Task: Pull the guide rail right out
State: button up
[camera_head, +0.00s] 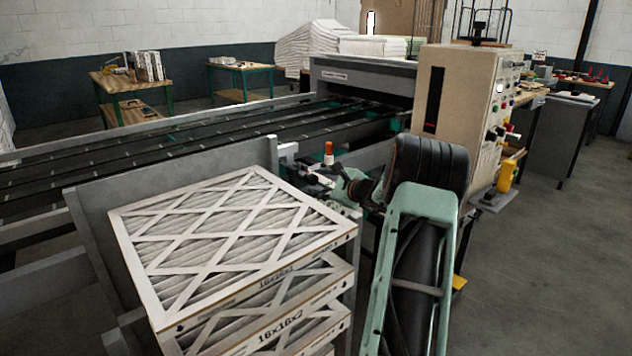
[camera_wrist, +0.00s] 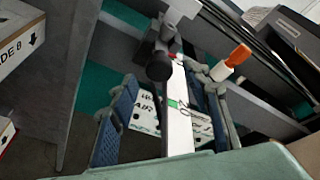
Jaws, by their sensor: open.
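A white bar with a green mark, which looks like the guide rail (camera_wrist: 178,112), runs up the middle of the wrist view toward a dark round knob (camera_wrist: 159,67). My gripper (camera_wrist: 166,118) is open, with one blue-padded finger on each side of the bar. I cannot tell whether either finger touches it. An orange-topped knob (camera_wrist: 238,56) stands to the right of the bar. In the head view my gripper (camera_head: 346,186) is at the conveyor's near side, just below the orange knob (camera_head: 328,152). My arm and the fingers hide most of the rail there.
A stack of boxed filters (camera_head: 235,240) stands at the front, left of my arm, against a grey plate (camera_head: 180,170). The conveyor (camera_head: 150,150) runs behind. A beige control cabinet (camera_head: 460,110) rises close behind my arm. Open floor (camera_head: 550,270) lies at the right.

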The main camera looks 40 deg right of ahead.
aim_at(315, 180)
jog(key=shift+x, duration=1.5)
grip_shut()
